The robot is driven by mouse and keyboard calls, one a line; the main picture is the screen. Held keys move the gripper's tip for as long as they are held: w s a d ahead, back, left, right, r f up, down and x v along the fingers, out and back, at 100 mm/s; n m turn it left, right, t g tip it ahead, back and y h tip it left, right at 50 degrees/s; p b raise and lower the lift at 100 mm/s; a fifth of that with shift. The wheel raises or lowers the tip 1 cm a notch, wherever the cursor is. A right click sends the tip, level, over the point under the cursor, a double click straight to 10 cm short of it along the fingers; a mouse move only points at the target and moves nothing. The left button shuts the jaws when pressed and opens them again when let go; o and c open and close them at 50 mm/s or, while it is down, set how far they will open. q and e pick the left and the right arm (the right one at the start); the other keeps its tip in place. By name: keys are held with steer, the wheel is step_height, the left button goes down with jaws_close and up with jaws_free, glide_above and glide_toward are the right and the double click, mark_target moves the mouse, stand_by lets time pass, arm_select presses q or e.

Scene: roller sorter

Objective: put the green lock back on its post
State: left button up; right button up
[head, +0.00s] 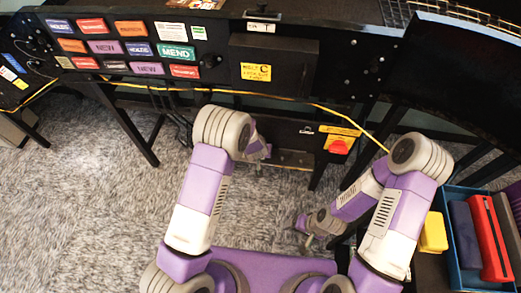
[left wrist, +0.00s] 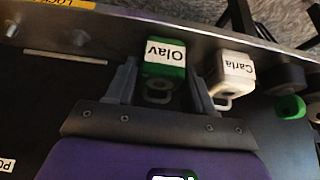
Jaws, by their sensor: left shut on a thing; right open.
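In the left wrist view, a green lock (left wrist: 176,72) with a white label reading "Olav" sits between the fingers of my left gripper (left wrist: 161,82). The gripper is shut on it, close to a dark panel. A white lock (left wrist: 237,88) labelled "Carla" is just right of the right finger. In the head view, my left gripper (head: 262,150) is low at the front of the black machine, and the green lock cannot be made out there. My right gripper (head: 308,230) is open, low beside the machine. I cannot tell which part is the green lock's post.
A dark round part (left wrist: 284,76) and another green piece (left wrist: 291,107) are farther right in the left wrist view. A red knob (head: 338,147) on a yellow plate is right of my left gripper. A blue crate (head: 462,275) stands at the right.

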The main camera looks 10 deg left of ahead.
arm_select(q)
steer(key=o, duration=1.2)
steer(key=shift+f, duration=0.1)
steer(key=p+v, duration=0.3)
steer(key=v, duration=0.5)
steer(key=s+a+f+n+g, duration=0.1)
steer(key=s+a+f, duration=0.1)
steer(key=s, duration=0.2)
steer(key=s+a+f+g+h, duration=0.1)
steer(key=s+f, duration=0.2)
steer(key=s, duration=0.2)
steer(key=s+a+f+n+g, duration=0.1)
steer(key=s+a+f, duration=0.1)
steer(key=s, duration=0.2)
steer(key=s+h, duration=0.1)
steer(key=s, duration=0.3)
steer(key=s+d+g+h, duration=0.1)
steer(key=s, duration=0.2)
steer(key=s+d+n+g+h+p, duration=0.1)
steer(key=s, duration=0.3)
steer(key=shift+s+d, duration=0.25)
steer(key=shift+s, duration=0.1)
